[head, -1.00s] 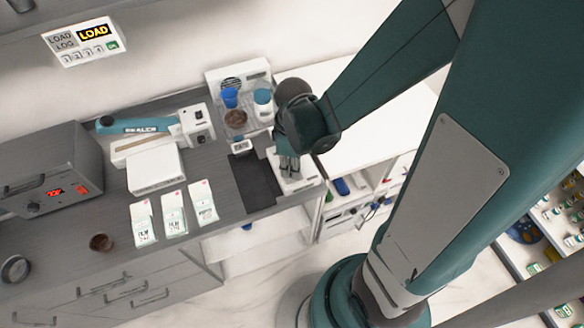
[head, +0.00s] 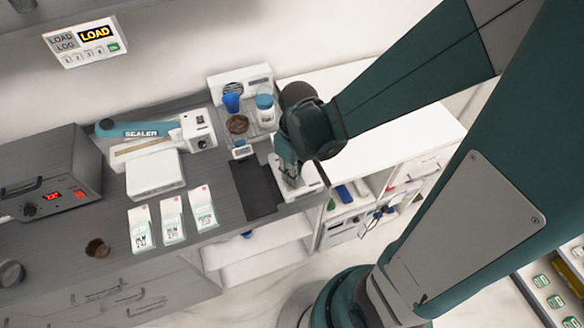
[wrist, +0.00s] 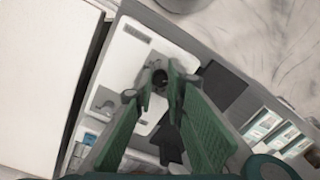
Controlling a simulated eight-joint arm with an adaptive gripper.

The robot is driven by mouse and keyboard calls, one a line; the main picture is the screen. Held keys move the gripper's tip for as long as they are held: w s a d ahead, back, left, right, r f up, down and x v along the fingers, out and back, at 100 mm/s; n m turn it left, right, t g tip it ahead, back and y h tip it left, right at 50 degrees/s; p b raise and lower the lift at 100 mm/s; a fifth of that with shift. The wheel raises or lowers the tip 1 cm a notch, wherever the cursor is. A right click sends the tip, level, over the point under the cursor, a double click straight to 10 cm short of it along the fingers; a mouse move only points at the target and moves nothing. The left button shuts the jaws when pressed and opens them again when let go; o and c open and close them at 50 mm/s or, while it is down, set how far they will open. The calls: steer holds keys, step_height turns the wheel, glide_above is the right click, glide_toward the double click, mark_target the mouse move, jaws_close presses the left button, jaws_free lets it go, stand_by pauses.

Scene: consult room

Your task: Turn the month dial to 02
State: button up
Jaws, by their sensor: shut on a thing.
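My gripper (head: 288,174) reaches down over a white device (head: 313,187) at the right end of the grey counter. In the wrist view, the two fingertips of my gripper (wrist: 160,88) close around a small dark round knob (wrist: 159,76) on the white face of the device (wrist: 128,50). This knob appears to be the month dial. The fingers hide its sides, and no month number can be read in either view. In the head view, the gripper hides the knob.
A dark mat (head: 254,188) lies left of the device. Several labelled packets (head: 172,220) stand further left, near a sealer (head: 155,170). A blue cup (head: 232,102), a brown bowl (head: 238,124) and a jar (head: 265,108) stand behind. White shelving (head: 400,140) adjoins on the right.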

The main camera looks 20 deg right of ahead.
steer(key=o, duration=0.9)
steer(key=shift+r, duration=0.1)
steer(key=shift+w+d+r, duration=0.1)
steer(key=shift+r, duration=2.85)
steer(key=shift+d+r, duration=0.1)
steer(key=shift+r, duration=2.85)
steer(key=shift+d+r, duration=0.1)
steer(key=shift+r, duration=0.05)
steer(key=shift+s+d+r+m+t+b, duration=0.3)
steer(key=shift+r+m+t+b, duration=0.45)
steer(key=shift+r+m+t, duration=0.35)
steer(key=shift+s+d+r+m+t+b, duration=0.3)
steer(key=shift+r+m+t+b, duration=0.55)
steer(key=shift+t, duration=0.45)
steer(key=shift+s+d+r+m+t+b, duration=0.2)
steer(key=shift+s+r+m+t+b, duration=0.2)
steer(key=shift+r+m+t+b, duration=0.5)
steer(key=shift+t, duration=0.4)
